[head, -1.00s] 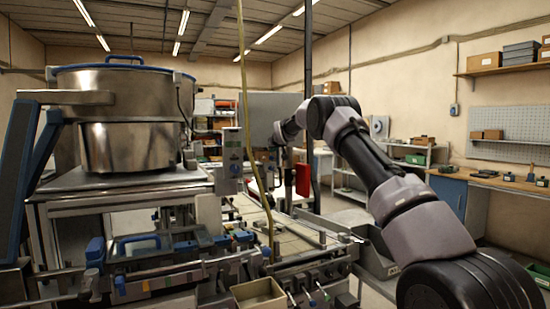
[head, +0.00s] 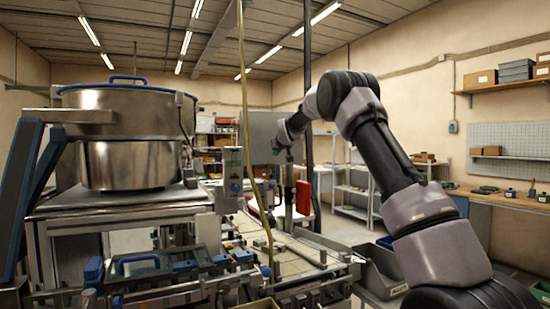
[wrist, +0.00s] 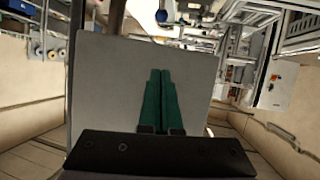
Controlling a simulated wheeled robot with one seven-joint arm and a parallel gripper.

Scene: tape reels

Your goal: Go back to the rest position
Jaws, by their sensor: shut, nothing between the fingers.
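My gripper (wrist: 160,72) shows in the wrist view with its two green fingers side by side, shut and empty. Behind the fingers is a flat grey panel (wrist: 110,85). In the head view my arm rises from the lower right, bends at a high elbow and reaches down to the left. Its end is near the grey panel (head: 262,128), and the fingers are too small and dark to make out there. No object of the task is named.
A large steel bowl feeder (head: 125,135) stands on a machine frame at the left. A yellow hose (head: 245,90) and a dark post (head: 308,100) rise near my arm. Shelving (head: 350,190) and a workbench (head: 510,198) stand at the back right. A grey bin (head: 380,270) sits below my arm.

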